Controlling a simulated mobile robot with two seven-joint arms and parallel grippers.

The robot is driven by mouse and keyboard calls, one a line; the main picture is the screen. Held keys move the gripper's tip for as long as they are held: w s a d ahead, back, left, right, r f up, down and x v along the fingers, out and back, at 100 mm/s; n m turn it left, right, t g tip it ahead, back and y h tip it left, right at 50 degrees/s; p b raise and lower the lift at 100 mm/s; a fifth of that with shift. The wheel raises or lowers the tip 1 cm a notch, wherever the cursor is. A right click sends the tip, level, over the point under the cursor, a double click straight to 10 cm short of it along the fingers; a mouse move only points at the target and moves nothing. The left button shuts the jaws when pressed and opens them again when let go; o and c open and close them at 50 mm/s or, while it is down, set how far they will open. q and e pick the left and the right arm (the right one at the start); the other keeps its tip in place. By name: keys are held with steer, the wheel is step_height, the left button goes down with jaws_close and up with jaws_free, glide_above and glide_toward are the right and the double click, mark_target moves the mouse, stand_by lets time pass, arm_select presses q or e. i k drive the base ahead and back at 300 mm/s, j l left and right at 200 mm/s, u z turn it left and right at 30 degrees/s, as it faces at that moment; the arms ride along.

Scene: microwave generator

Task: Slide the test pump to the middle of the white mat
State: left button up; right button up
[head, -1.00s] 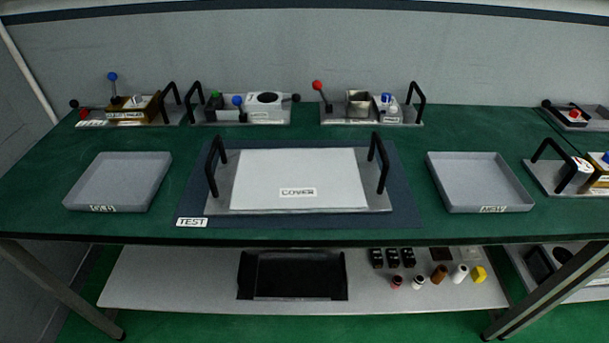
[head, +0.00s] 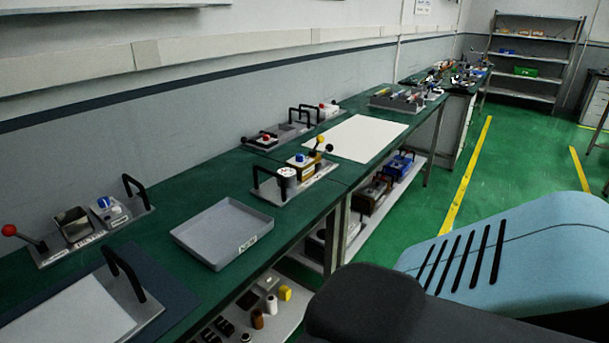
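A white mat (head: 358,137) lies flat on the second green bench, and its surface is bare. Just left of and nearer than the mat, a grey handled tray (head: 265,190) holds a white cylinder (head: 287,177), a brown block with a blue-topped white part (head: 300,163) and a yellow-knobbed lever (head: 320,141). No label reading test pump is legible, so I cannot tell which unit is the pump. Neither of my grippers is in view.
A shallow grey tray (head: 222,232) and a white-topped cover plate (head: 75,318) are on the near bench. More handled trays (head: 292,132) stand along the wall. Loaded lower shelves (head: 352,210) sit underneath. Green floor (head: 525,160) is open at right. My arm fills the lower right.

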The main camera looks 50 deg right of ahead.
mark_target(288, 183)
steer(key=z, duration=1.7)
steer(key=i+l+u, duration=0.1)
steer(key=l, duration=0.25)
steer(key=i+l+u, duration=0.1)
steer(key=i+l, duration=0.15)
steer(key=l, duration=0.15)
steer(key=i+l+u, duration=0.1)
steer(key=l, duration=0.25)
steer(key=i+l+u, duration=0.1)
steer(key=l, duration=0.3)
steer(key=i+l+u, duration=0.1)
steer(key=i+l, duration=0.15)
steer(key=l, duration=0.15)
steer(key=i+l, duration=0.1)
steer(key=l, duration=0.35)
steer(key=i+l+u, duration=0.15)
steer(key=l, duration=0.25)
